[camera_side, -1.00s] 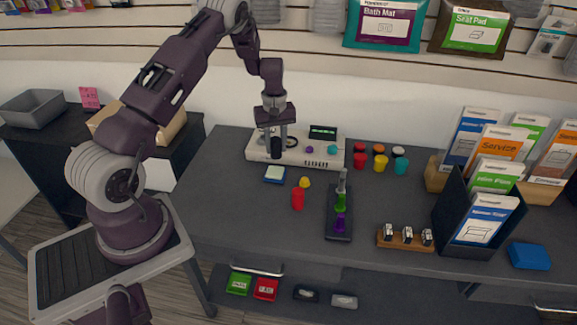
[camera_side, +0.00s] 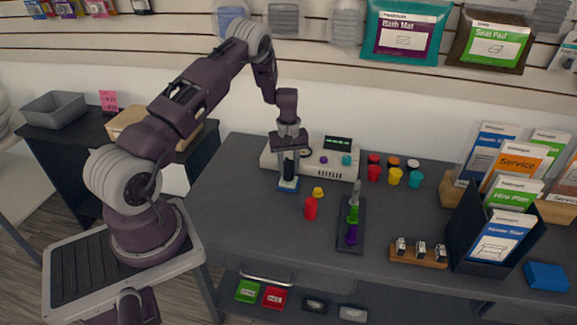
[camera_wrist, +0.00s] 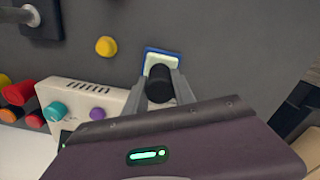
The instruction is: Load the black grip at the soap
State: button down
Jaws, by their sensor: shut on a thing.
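My gripper (camera_side: 288,172) is shut on the black grip (camera_side: 289,170), a dark upright cylinder. In the wrist view the black grip (camera_wrist: 160,84) sits between the two fingers. The soap (camera_side: 287,185), a pale block with a blue edge, lies on the dark table directly below or just behind the grip. In the wrist view the soap (camera_wrist: 161,60) shows partly covered by the grip. I cannot tell whether the grip touches it.
A white device (camera_side: 336,163) with knobs stands close behind. A yellow knob (camera_side: 318,193) and a red cylinder (camera_side: 311,208) are to the right of the soap. A black rack (camera_side: 351,236) holds grey, green and purple grips. The table left of the soap is clear.

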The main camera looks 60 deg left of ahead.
aim_at(289, 162)
jog(key=shift+f, duration=0.6)
dwell(1.4)
jog(key=shift+r, duration=3.6)
